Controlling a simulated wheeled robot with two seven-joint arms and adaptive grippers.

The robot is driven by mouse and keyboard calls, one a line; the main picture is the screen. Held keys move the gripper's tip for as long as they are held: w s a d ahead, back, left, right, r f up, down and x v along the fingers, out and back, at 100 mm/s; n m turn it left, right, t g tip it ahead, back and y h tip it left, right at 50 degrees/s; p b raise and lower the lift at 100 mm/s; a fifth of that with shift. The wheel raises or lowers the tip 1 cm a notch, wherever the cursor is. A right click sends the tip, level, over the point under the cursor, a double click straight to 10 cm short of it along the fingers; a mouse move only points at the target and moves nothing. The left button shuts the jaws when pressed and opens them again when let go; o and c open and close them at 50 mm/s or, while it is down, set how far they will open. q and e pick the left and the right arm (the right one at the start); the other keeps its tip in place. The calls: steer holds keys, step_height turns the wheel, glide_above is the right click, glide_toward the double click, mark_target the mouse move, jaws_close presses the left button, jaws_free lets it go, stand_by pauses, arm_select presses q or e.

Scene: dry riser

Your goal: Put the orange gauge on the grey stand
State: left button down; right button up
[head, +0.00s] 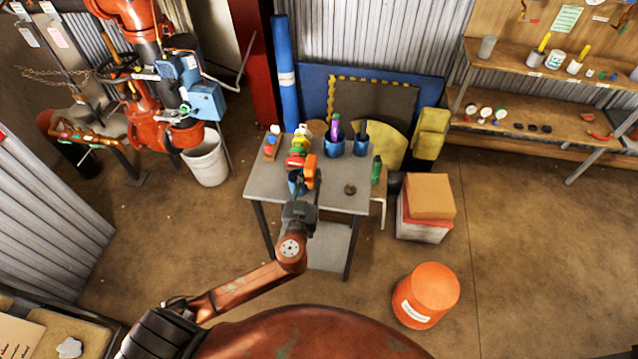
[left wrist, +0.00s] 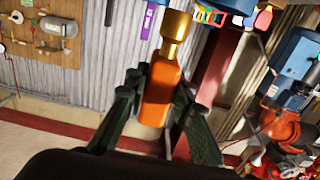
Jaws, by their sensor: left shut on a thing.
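My left gripper (head: 304,186) is shut on the orange gauge (head: 311,171), over the left half of the grey stand (head: 272,180), a small table with a lower shelf. In the left wrist view, the orange gauge (left wrist: 159,92) sits between the two dark fingers of the left gripper (left wrist: 157,98), its brass stem pointing up in the picture. I cannot tell whether the gauge touches anything below. My right gripper is not in view.
The stand holds blue cups (head: 334,145), a bright toy-like cluster (head: 298,150) at the back, a green bottle (head: 376,170) at the right edge and a small dark lump (head: 350,189). Its front right is clear. Boxes (head: 428,197) and an orange bucket (head: 426,295) stand on the floor to the right.

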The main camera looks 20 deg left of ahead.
arm_select(q)
steer(key=shift+w+d+f+b, duration=0.15)
steer(key=shift+w+f, duration=0.75)
steer(key=shift+f, duration=0.6)
steer(key=shift+w+d+f+b, duration=0.2)
steer(key=shift+w+f, duration=0.75)
steer(key=shift+f, duration=0.6)
steer(key=shift+w+d+f+b, duration=0.15)
steer(key=shift+w+f, duration=0.75)
steer(key=shift+f, duration=0.6)
steer(key=shift+f, duration=0.1)
steer(key=shift+f, duration=0.1)
steer(key=c, duration=2.1)
jaws_free()
steer(key=shift+f, duration=0.1)
steer(key=o, duration=0.4)
steer(key=shift+o, duration=0.2)
steer(key=shift+r, duration=0.2)
